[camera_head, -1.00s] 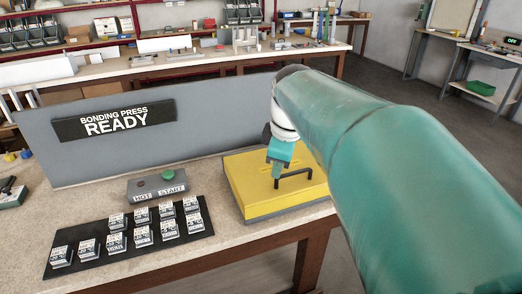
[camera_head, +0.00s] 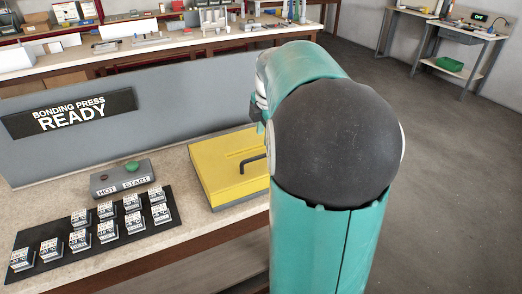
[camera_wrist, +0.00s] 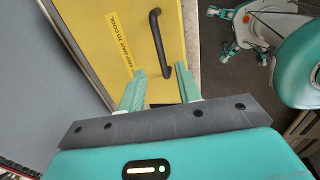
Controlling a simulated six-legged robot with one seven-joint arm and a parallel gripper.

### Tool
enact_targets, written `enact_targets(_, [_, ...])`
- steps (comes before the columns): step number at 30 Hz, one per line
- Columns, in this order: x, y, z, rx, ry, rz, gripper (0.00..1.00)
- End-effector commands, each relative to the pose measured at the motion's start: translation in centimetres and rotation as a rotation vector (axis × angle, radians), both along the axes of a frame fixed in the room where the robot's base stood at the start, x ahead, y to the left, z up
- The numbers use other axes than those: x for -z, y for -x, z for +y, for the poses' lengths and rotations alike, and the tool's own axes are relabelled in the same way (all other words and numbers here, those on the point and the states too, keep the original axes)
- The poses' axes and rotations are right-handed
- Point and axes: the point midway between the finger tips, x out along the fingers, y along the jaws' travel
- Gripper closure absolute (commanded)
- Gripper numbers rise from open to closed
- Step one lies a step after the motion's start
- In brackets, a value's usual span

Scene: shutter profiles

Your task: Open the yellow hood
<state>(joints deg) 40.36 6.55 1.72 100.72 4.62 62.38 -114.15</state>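The yellow hood (camera_head: 222,172) is a flat box lid, closed down on the bench, partly behind my arm in the head view. Its black bar handle (camera_head: 252,163) stands on top near the right edge. In the wrist view the hood (camera_wrist: 95,18) fills the upper middle, and the handle (camera_wrist: 158,42) runs lengthwise just beyond my gripper (camera_wrist: 160,72). The two pale green fingers are apart, with nothing between them. The handle's near end lies close ahead of the right fingertip; contact cannot be told. In the head view my arm hides the fingers.
A grey panel with a "BONDING PRESS READY" sign (camera_head: 70,112) stands behind the hood. A button box (camera_head: 122,178) and a black mat (camera_head: 60,262) with several small labelled blocks lie to the left. Open floor (camera_head: 440,190) is on the right.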

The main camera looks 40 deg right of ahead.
Motion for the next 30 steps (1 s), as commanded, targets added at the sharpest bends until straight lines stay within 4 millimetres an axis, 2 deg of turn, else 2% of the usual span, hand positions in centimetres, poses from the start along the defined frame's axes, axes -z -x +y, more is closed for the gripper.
enact_targets(1, [1.2, -0.1, -0.1, 0.002, -0.003, 0.004, 0.66])
enact_targets(6, [4.4, -0.9, -0.4, 0.001, -0.002, 0.003, 0.66])
enact_targets(12, [7.2, -1.5, -0.6, 0.0, -0.001, 0.001, 0.66])
enact_targets(17, [8.1, -1.7, -0.8, -0.001, 0.0, 0.0, 0.66])
enact_targets(24, [8.1, -1.7, -0.8, -0.001, 0.0, 0.0, 0.66])
enact_targets(29, [8.1, -1.7, -0.7, -0.001, 0.0, 0.0, 0.97])
enact_targets(30, [8.1, -1.7, -0.7, -0.001, 0.0, 0.0, 1.0])
